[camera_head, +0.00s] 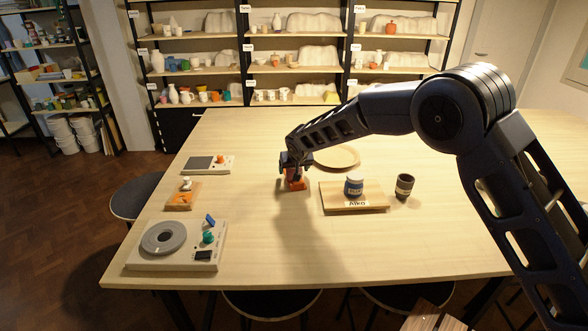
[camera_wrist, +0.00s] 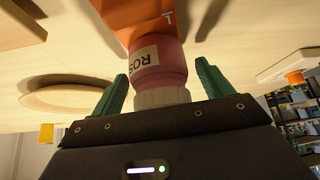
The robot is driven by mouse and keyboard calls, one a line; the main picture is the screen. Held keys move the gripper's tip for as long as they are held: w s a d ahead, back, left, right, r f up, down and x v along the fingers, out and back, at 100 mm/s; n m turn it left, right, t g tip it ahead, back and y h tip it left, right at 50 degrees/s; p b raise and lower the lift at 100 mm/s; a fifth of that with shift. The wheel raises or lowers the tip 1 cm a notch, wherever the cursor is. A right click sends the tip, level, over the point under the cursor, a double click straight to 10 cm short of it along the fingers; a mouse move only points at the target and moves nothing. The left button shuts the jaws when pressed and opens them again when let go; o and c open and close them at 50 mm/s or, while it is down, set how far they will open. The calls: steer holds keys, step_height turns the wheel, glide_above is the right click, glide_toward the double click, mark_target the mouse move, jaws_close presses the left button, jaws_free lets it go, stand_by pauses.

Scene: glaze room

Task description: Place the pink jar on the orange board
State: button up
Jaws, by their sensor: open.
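The pink jar (camera_wrist: 160,62) shows in the wrist view, with a pale label reading "ROS" and a whitish lid. Its far end meets the orange board (camera_wrist: 138,12), and it looks to stand on it; the exact contact is hard to see. My gripper (camera_wrist: 163,75) is open, with its green fingers on either side of the jar near the lid and visible gaps beside them. In the head view my gripper (camera_head: 293,164) is right above the orange board (camera_head: 296,185) on the table and mostly hides the jar.
Right of the gripper, a wooden board (camera_head: 335,202) labelled "Alko" bears a blue jar (camera_head: 354,184). A dark cup (camera_head: 404,187) stands beside it. A round wooden disc (camera_head: 340,156) lies behind. The front table is clear.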

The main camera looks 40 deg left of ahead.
steer(key=v, duration=1.2)
steer(key=shift+r, duration=0.1)
